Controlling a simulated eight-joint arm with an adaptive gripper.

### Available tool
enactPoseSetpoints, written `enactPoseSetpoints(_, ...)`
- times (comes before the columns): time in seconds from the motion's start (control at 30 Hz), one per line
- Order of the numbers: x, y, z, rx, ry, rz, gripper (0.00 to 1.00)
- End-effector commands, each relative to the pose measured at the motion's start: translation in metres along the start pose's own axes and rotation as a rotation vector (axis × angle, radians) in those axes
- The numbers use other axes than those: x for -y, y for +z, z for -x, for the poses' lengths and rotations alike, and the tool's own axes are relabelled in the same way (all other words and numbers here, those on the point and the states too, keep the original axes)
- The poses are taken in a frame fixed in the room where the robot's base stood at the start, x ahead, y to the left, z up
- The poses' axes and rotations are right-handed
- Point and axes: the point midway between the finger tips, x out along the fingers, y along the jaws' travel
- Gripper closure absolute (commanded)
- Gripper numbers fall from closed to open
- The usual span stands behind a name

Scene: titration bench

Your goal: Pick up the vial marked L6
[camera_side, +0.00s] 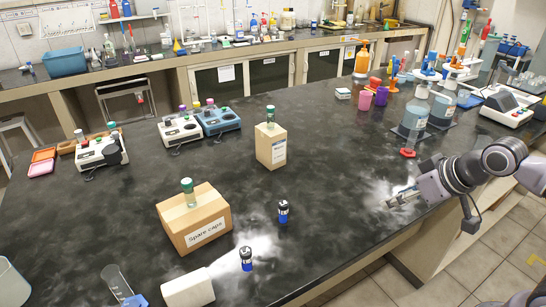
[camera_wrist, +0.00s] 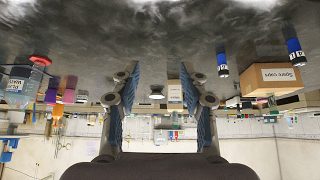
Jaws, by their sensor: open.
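Two small dark vials with blue bands stand upright on the black bench in the side view, one (camera_side: 283,211) near the middle and one (camera_side: 246,258) closer to the front edge. Both also show in the upside-down wrist view, one (camera_wrist: 222,63) right of the fingers and one (camera_wrist: 293,47) at the far right. I cannot read their marks with certainty. My gripper (camera_side: 400,197) is open and empty, low over the bench, well right of the dark vials.
The spare caps box (camera_side: 198,222) is left of the dark vials, with a white block (camera_side: 188,289) in front. A taller box (camera_side: 271,150) stands behind. The bench between gripper and dark vials is clear.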

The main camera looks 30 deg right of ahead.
Motion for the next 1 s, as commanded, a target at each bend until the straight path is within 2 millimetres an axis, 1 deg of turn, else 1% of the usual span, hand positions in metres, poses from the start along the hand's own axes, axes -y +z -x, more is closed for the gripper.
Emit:
enactPoseSetpoints(0.23,0.0,0.0,0.0,0.0,0.0,0.0,0.56)
enactPoseSetpoints(0.3,0.0,0.0,0.0,0.0,0.0,0.0,0.48)
enactPoseSetpoints(0.57,0.0,0.0,0.0,0.0,0.0,0.0,0.48)
enactPoseSetpoints(0.67,0.002,-0.004,0.0,0.009,-0.002,-0.009,0.48)
enactPoseSetpoints(0.77,0.009,-0.015,0.0,0.036,-0.002,-0.042,0.48)
enactPoseSetpoints(0.83,0.015,-0.026,-0.001,0.064,0.002,-0.078,0.48)
enactPoseSetpoints(1.0,0.038,-0.056,-0.01,0.141,0.033,-0.189,0.48)
